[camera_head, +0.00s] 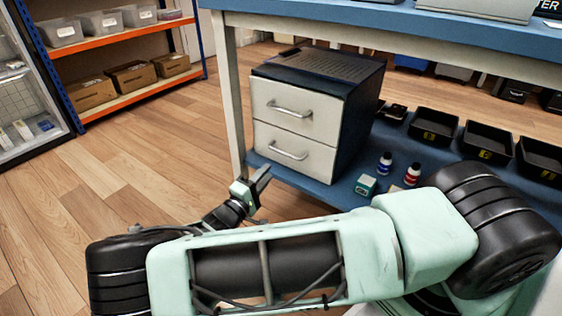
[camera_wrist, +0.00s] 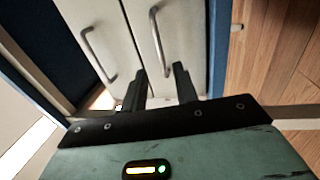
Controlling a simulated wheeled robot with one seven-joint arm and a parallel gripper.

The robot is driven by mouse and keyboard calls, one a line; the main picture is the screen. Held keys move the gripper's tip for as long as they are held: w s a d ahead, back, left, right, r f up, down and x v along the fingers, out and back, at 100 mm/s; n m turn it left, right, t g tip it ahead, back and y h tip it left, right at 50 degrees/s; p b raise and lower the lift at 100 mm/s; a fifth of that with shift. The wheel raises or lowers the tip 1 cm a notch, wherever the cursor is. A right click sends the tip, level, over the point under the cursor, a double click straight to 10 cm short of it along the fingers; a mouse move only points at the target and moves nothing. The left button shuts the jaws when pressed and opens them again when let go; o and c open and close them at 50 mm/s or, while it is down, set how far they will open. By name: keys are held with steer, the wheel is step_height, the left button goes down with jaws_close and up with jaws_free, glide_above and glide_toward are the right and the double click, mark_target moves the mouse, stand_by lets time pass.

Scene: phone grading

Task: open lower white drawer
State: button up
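The lower white drawer (camera_head: 293,153) is the bottom of two drawers in a dark-topped cabinet, and it looks shut. Its curved metal handle (camera_head: 287,153) is on the front. In the wrist view the picture is turned, and the lower drawer's handle (camera_wrist: 158,42) is the right one. The upper drawer (camera_head: 297,108) looks shut too, and its handle (camera_wrist: 97,54) is on the left in the wrist view. My gripper (camera_head: 261,177) is in front of the cabinet, low and left of the lower handle. Its fingers (camera_wrist: 161,72) are apart and empty, with the near handle end between them in the picture; contact is not visible.
The cabinet stands on a blue lower shelf (camera_head: 338,190) under a blue bench, beside a pale bench leg (camera_head: 231,95). Small bottles (camera_head: 385,163), a teal box (camera_head: 366,185) and black bins (camera_head: 434,125) sit to its right. The wooden floor (camera_head: 140,150) at left is clear.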

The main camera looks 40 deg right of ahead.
mark_target(282, 157)
steer(key=b+x, duration=0.2)
steer(key=x, duration=0.7)
steer(key=shift+f+b, duration=0.1)
steer(key=shift+b, duration=0.2)
steer(key=shift+s, duration=0.1)
jaws_close()
